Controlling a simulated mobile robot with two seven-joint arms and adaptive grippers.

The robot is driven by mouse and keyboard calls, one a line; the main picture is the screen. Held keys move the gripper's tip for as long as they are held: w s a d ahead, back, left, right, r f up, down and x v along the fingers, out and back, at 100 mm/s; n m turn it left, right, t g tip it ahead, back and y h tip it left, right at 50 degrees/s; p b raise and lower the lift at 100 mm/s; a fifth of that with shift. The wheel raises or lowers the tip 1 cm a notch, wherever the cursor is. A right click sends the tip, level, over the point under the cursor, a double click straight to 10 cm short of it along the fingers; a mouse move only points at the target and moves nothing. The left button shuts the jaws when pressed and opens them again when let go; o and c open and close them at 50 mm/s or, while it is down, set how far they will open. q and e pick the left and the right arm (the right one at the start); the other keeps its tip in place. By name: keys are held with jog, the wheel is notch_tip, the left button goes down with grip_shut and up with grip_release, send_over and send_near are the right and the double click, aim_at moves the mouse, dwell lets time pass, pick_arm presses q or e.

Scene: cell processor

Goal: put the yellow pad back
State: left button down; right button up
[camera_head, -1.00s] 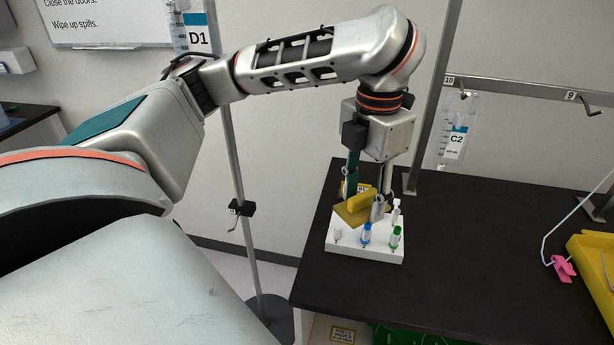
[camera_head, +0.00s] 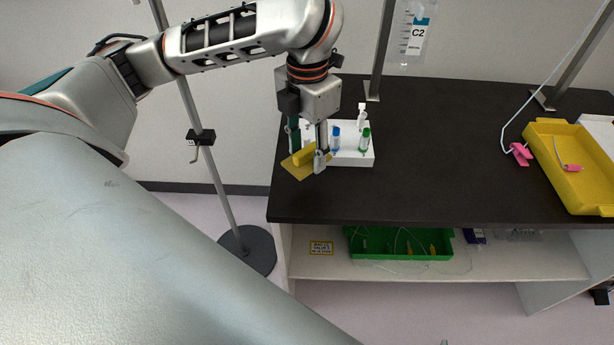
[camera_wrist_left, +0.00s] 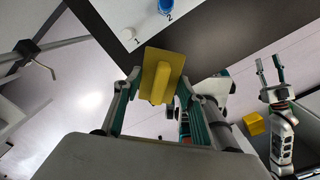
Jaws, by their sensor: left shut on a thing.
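The yellow pad (camera_head: 291,167) is a flat plate with a raised grip bar. My left gripper (camera_head: 309,158) is shut on that bar and holds the pad at the left end of the dark table, beside the white rack. In the left wrist view the pad (camera_wrist_left: 174,62) sits between the fingertips (camera_wrist_left: 158,88), its plate facing away, with the table edge and floor behind it. The head view does not clearly show its height above the table. My right gripper (camera_wrist_left: 271,75) shows at the right of the wrist view, fingers apart and empty.
The white rack (camera_head: 352,157) holds vials with blue and green caps and a white bottle. A yellow tray (camera_head: 545,140) and pink clamp (camera_head: 521,154) are at the right. A green tray (camera_head: 385,253) lies on the shelf below. The table middle (camera_head: 440,150) is clear.

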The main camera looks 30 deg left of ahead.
aim_at(307, 161)
pick_arm(q)
notch_tip(307, 161, down, 3)
jog(key=shift+f+b, duration=0.1)
jog(key=shift+b, duration=0.2)
notch_tip(307, 161, down, 4)
jog(key=shift+r+b, duration=0.15)
jog(key=shift+b, duration=0.5)
pick_arm(e)
jog(key=f, duration=0.3)
jog(key=shift+s+d+f, duration=0.2)
jog(key=shift+s, duration=0.15)
jog(key=shift+r, duration=0.15)
pick_arm(q)
jog(key=c, duration=1.2)
grip_release()
jog(key=shift+c, duration=0.2)
pick_arm(e)
jog(key=shift+w, duration=0.1)
pick_arm(q)
jog(key=shift+r, duration=0.3)
notch_tip(307, 161, up, 12)
jog(key=p, duration=0.4)
jog(key=shift+f, duration=0.2)
pick_arm(e)
jog(key=r, duration=0.4)
jog(key=shift+w+r, duration=0.25)
jog(key=shift+r, duration=0.1)
